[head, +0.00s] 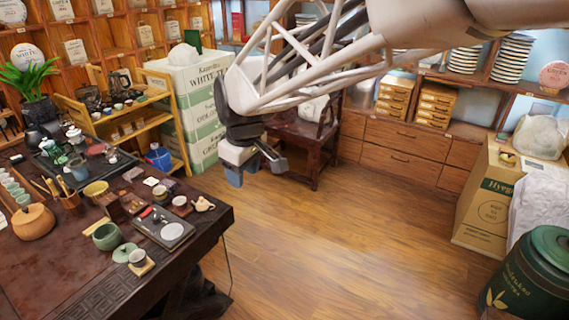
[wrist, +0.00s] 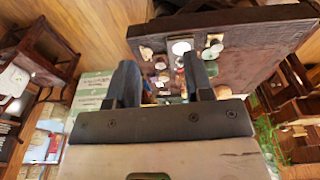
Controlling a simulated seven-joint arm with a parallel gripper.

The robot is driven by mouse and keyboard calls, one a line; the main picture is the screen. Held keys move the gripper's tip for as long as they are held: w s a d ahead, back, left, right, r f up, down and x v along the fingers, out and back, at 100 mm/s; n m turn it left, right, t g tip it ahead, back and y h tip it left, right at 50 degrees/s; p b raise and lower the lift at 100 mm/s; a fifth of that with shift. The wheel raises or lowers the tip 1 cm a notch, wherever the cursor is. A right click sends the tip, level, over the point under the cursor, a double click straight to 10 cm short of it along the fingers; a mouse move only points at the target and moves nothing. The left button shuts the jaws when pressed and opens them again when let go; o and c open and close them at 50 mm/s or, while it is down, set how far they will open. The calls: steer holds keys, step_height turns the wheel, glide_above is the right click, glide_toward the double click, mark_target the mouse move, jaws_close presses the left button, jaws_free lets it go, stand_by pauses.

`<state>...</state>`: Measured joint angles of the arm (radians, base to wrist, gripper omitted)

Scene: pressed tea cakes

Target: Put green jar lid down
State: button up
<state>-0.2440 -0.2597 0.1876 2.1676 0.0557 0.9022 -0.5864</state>
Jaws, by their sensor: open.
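A flat round green lid (head: 124,252) lies on the dark tea table (head: 75,285) near its front edge. It is just right of an open green jar (head: 106,236). A small white cup (head: 138,257) on a wooden coaster stands close beside the lid. My gripper (head: 256,165) is in the air to the right of the table, over open floor, apart from the lid. In the wrist view its two dark fingers (wrist: 160,82) are spread with nothing held between them. The table with small tea ware shows beyond them; I cannot pick out the lid there.
White and green boxes (head: 192,105) and a dark chair (head: 303,140) are behind my gripper. A large green canister (head: 537,275) stands at right. The middle floor is clear.

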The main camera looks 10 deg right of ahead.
steer(key=s+d+m, duration=0.4)
steer(key=s+d, duration=0.3)
steer(key=s, duration=0.3)
steer(key=s+d+m+t+h, duration=0.1)
steer(key=s+d+m, duration=0.4)
steer(key=s, duration=0.6)
steer(key=shift+s+d+f, duration=0.25)
steer(key=shift+d+f, duration=0.1)
steer(key=shift+d, duration=0.6)
